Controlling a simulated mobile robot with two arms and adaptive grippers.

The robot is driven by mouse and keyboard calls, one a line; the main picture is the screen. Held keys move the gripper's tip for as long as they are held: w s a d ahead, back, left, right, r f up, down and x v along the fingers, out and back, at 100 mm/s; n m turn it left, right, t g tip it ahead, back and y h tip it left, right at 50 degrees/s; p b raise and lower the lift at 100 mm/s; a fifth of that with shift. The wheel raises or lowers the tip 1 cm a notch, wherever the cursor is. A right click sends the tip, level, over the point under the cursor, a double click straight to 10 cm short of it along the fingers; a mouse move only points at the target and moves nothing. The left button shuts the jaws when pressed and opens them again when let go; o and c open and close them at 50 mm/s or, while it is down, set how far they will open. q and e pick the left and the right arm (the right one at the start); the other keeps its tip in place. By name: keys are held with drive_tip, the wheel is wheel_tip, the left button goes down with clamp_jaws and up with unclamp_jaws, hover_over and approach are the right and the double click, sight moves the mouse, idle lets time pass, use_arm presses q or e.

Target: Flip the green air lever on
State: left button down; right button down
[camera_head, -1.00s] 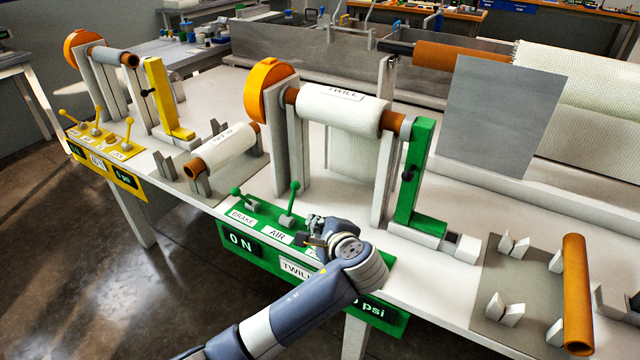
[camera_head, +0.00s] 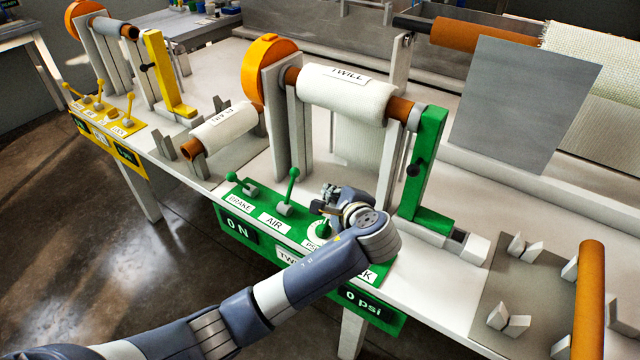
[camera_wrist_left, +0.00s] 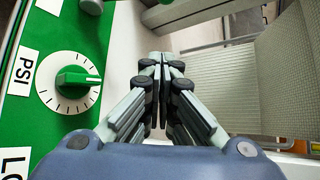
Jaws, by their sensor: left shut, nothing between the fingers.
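The green air lever (camera_head: 291,185) stands nearly upright behind the AIR label (camera_head: 271,222) on the green control panel (camera_head: 252,208). The green brake lever (camera_head: 237,181) to its left tilts left. My left gripper (camera_head: 322,206) is shut and empty, to the right of the air lever and apart from it, near the PSI dial (camera_head: 318,232). In the left wrist view the shut fingers (camera_wrist_left: 162,60) point away over the pale table, with the PSI dial (camera_wrist_left: 72,82) to their left. The air lever cannot be made out clearly there. My right gripper is out of view.
A green post (camera_head: 425,165) and the twill roll (camera_head: 347,93) stand behind the gripper. An orange tube (camera_head: 591,300) lies at the right. The yellow station (camera_head: 118,135) is at the far left. Pale table is bare between panel and roll stand.

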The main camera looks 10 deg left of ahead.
sight(290, 189)
use_arm(q)
drive_tip(key=x, duration=0.9)
drive_tip(key=shift+a, duration=0.2)
drive_tip(key=shift+w+a+r, duration=0.1)
drive_tip(key=shift+a+r, duration=0.05)
drive_tip(key=shift+a, duration=0.15)
drive_tip(key=shift+s+a+r+p, duration=0.7)
drive_tip(key=shift+s+a+r, duration=0.2)
drive_tip(key=shift+a, duration=0.2)
drive_tip(key=shift+f, duration=0.1)
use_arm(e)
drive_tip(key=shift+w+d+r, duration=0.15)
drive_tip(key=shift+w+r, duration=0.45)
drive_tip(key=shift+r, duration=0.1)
use_arm(q)
drive_tip(key=shift+s+a+r+t, duration=0.1)
drive_tip(key=shift+s+r+t, duration=0.15)
drive_tip(key=shift+s+t, duration=0.05)
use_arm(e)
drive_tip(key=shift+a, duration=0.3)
